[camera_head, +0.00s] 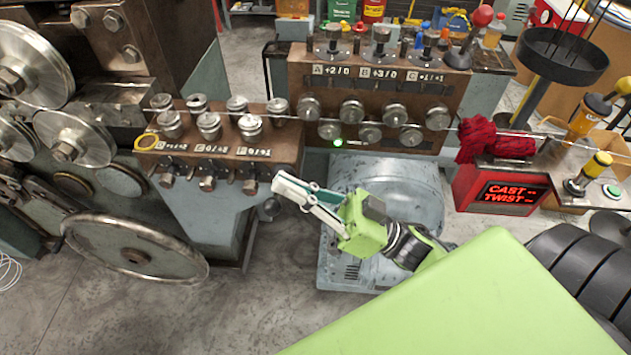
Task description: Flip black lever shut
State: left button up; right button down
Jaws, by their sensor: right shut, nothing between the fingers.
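My right gripper (281,184) is shut and empty, with its pale fingers pointing up and left. It is in the air in front of the lower middle of the machine, apart from the roller blocks. A dark lever with a red ball knob (482,17) stands at the right end of the top of the brown block marked A, B and C. It leans up and to the right, well above and right of my gripper. I cannot tell for sure whether this is the black lever. My left gripper is not in view.
Rollers line the A-B-C block (300,85) and the smaller roller block (290,150) left of it. A thin wire crosses both blocks. A red cloth (480,140) lies by the red display box (465,190). Large wheels (130,248) fill the left. Open floor lies below.

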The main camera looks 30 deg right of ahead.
jog(key=shift+s+a+f, duration=0.1)
jog(key=shift+a+f, duration=0.1)
jog(key=shift+f, duration=0.6)
jog(key=shift+s+a+f, duration=0.1)
jog(key=shift+a+f, duration=0.05)
jog(key=shift+f, duration=0.6)
jog(key=shift+w, duration=0.1)
notch_tip(320, 180, down, 9)
jog(key=s+n+g+y+b, duration=0.1)
jog(key=n+g+y+b, duration=0.2)
jog(key=n+g+b, duration=0.6)
jog(key=shift+a+r+n+y+b, duration=0.25)
jog(key=shift+n+b, duration=0.45)
jog(key=shift+n, duration=2.4)
jog(key=shift+f, duration=0.15)
